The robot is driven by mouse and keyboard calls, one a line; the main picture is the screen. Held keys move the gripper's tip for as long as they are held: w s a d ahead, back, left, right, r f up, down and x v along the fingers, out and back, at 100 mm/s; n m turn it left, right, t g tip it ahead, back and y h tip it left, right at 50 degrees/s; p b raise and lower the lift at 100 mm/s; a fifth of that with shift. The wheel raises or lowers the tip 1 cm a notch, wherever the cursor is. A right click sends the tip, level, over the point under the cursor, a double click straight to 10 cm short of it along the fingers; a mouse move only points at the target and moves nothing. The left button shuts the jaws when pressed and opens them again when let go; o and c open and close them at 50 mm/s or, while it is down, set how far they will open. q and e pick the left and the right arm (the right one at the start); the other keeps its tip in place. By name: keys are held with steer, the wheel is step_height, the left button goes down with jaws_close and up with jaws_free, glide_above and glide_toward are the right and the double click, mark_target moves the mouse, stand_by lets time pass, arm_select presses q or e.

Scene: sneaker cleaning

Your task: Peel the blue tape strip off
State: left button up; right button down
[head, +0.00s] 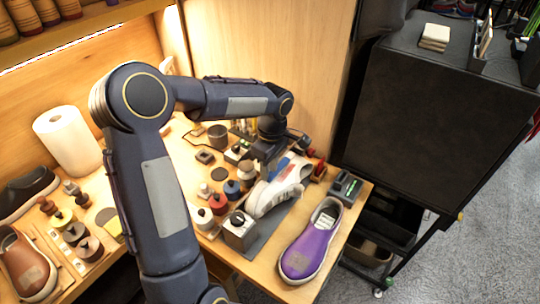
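A white sneaker (264,197) lies on its side or tilted on a grey mat (262,236) on the wooden bench. A small blue patch (281,167), which looks like the blue tape strip, shows at the sneaker's upper part, close to my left gripper. My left gripper (266,172) points down from the arm's end at the sneaker's upper left edge. Its fingertips are small and partly hidden, so I cannot tell whether it is open or touches the tape. My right gripper is not in view.
A purple shoe (306,250) stands at the bench's front right corner. A dark box (239,231) and several small jars (218,203) crowd the sneaker's left. A paper roll (68,140) stands at the far left. A black cart (440,110) stands to the right, beyond the bench edge.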

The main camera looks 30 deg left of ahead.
arm_select(q)
steer(key=shift+f, duration=0.95)
steer(key=shift+s, duration=0.1)
steer(key=shift+c, duration=0.3)
jaws_close()
